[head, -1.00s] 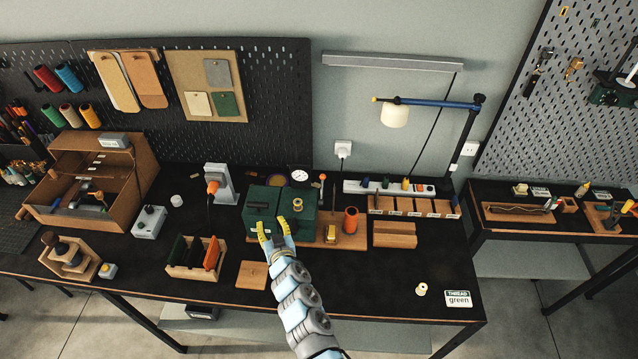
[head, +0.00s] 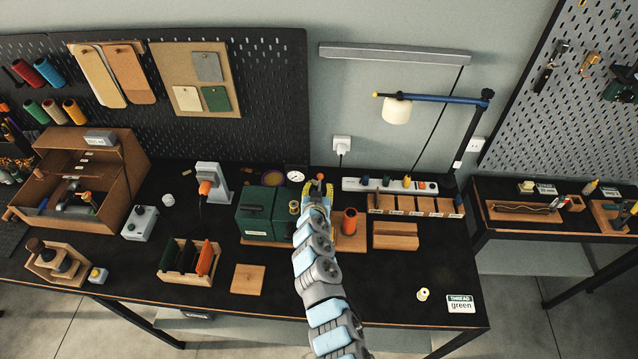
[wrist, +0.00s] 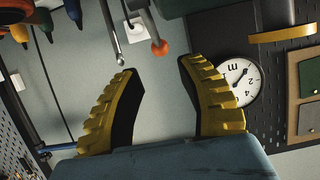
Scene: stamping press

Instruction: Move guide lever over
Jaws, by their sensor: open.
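A thin lever with an orange ball knob (wrist: 158,47) shows in the wrist view, just beyond my fingertips and roughly between them. In the head view, the orange knob (head: 320,176) shows at my fingertips; the rest of the lever is hidden behind my gripper. My gripper (head: 319,187) is open above the wooden base beside the green press (head: 262,213). In the wrist view, the yellow ridged fingers of my gripper (wrist: 158,70) stand apart with nothing between the pads. A metal rod with a rounded tip (wrist: 119,58) is just off the left finger. I cannot tell if anything touches.
An orange cylinder (head: 349,221) stands close right of my gripper. A small dial (head: 295,176) is behind the press. A slotted box (head: 190,261) and wooden square (head: 248,279) lie in front left. The table's right front is mostly clear, with a spool (head: 423,294).

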